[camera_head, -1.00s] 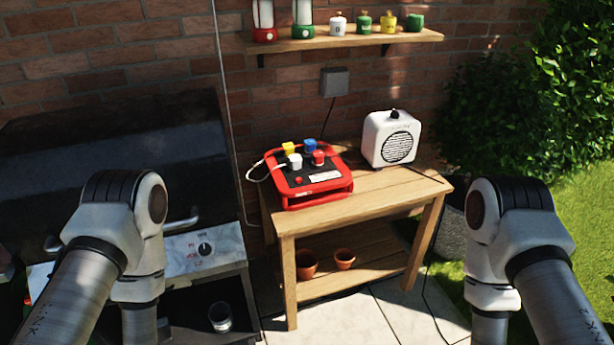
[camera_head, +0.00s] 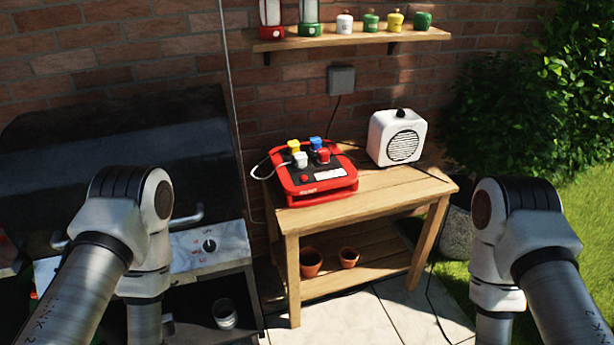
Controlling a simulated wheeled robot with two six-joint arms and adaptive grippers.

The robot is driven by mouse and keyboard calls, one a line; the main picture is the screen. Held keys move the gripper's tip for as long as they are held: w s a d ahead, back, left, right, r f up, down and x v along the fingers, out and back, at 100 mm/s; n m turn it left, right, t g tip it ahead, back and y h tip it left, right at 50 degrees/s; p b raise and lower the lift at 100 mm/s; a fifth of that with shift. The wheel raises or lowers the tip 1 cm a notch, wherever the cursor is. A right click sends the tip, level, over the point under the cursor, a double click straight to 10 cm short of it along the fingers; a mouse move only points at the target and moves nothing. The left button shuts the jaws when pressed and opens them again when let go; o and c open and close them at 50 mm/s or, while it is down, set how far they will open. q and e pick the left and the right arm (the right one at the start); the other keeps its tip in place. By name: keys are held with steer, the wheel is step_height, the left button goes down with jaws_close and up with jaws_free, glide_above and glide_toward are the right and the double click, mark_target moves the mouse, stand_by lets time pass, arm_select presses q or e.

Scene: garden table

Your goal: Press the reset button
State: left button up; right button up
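A red power box with a black top (camera_head: 289,173) sits on the left half of a wooden table. Yellow, blue, white and red plugs stand on its top. A small round red button (camera_head: 305,179) is on its front left part, beside a pale label; it looks like the reset button, but the lettering is too small to read. A white cable loops off the box's left side. My arms stand at the left and right of the view, both apart from the box. Neither gripper shows in the view.
The wooden table (camera_head: 374,201) also bears a white speaker (camera_head: 397,138); two clay pots (camera_head: 311,263) are on its lower shelf. A black grill (camera_head: 120,145) stands left, with a glass (camera_head: 225,314) below. A wall shelf (camera_head: 353,38) holds lanterns and small canisters. Lawn lies right.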

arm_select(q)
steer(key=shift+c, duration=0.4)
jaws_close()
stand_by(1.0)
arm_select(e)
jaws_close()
